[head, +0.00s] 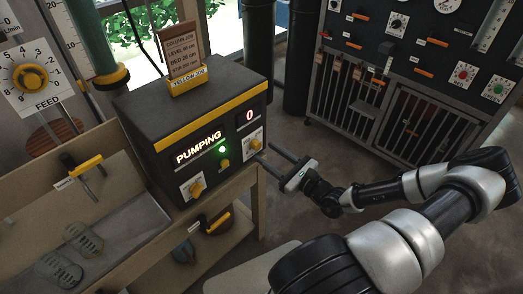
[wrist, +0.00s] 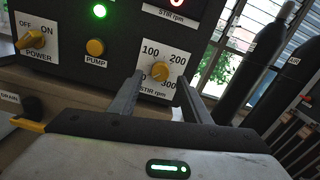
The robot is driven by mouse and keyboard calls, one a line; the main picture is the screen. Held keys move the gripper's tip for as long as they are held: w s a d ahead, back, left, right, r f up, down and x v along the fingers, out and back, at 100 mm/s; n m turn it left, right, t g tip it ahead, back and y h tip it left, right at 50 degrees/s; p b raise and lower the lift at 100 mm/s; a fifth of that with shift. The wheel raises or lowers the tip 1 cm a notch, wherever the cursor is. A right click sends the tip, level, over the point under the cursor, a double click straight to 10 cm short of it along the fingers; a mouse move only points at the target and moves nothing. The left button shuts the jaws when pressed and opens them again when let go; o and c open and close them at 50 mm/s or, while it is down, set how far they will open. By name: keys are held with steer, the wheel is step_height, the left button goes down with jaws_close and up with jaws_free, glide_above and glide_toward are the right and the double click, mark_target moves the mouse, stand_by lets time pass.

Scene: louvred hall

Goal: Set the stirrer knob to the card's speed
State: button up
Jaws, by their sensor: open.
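The stirrer knob (wrist: 159,71) is yellow, on a white dial marked 100, 200, 300 and "STIR rpm" in the wrist view. It also shows at the box's lower right in the head view (head: 255,144). I cannot tell its exact setting. The red display (head: 249,115) above it reads 0. The card (head: 182,52) stands in a yellow holder on the control box (head: 170,112); it lists level, bed and a stir line too small to read surely. My gripper (head: 265,152) is open and empty, its fingers (wrist: 160,80) pointing at the dial, one either side of the knob in view.
The box shows "PUMPING" with a lit green lamp (head: 222,149), a yellow pump button (wrist: 95,47) and a power knob (wrist: 29,40). A barred cabinet (head: 350,100) stands behind right; the floor between is clear.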

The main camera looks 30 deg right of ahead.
mark_target(258, 148)
steer(key=shift+x, duration=1.85)
steer(key=c, duration=1)
steer(key=shift+c, duration=0.2)
